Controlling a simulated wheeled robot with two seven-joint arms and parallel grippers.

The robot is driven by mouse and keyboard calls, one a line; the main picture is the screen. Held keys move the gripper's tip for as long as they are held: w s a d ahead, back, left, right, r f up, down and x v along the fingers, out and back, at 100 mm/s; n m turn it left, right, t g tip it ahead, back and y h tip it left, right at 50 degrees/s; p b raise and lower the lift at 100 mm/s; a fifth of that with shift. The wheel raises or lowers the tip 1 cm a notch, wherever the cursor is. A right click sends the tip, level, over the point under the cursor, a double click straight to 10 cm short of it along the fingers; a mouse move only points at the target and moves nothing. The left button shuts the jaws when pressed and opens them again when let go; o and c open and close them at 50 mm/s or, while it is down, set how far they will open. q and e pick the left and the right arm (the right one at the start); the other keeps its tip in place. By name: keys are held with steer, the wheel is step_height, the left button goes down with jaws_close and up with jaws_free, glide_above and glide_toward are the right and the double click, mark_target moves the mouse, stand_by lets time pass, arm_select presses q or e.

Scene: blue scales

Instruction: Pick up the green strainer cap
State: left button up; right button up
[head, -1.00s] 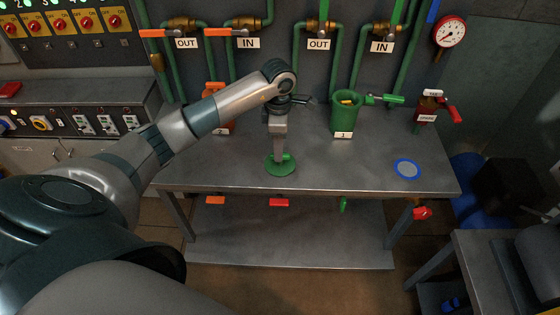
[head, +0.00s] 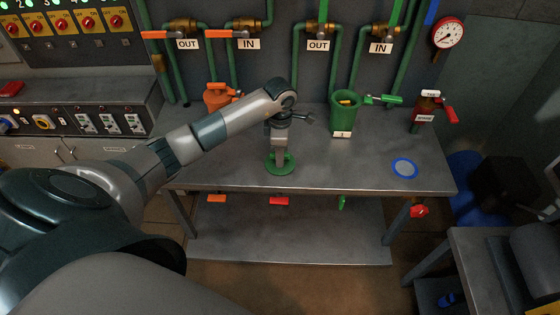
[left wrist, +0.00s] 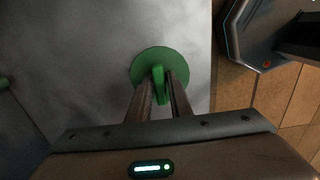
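The green strainer cap (head: 281,168) lies on the metal table near its front edge. It is a flat round disc with an upright handle on top. In the left wrist view the cap (left wrist: 143,66) is ahead of the fingers. My left gripper (head: 280,156) points down over the cap. In the left wrist view the fingers of this gripper (left wrist: 160,80) stand on either side of the handle, with a narrow gap still showing, so they look open. My right gripper is not in view.
A green container (head: 344,118) stands behind and right of the cap, and an orange one (head: 217,96) behind and left. A blue-rimmed disc (head: 404,168) and a red container (head: 425,112) are at the right. The table between the cap and the disc is clear.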

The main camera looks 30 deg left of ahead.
arm_select(q)
jaws_close()
steer(key=shift+w+r, duration=0.1)
steer(key=shift+r, duration=0.05)
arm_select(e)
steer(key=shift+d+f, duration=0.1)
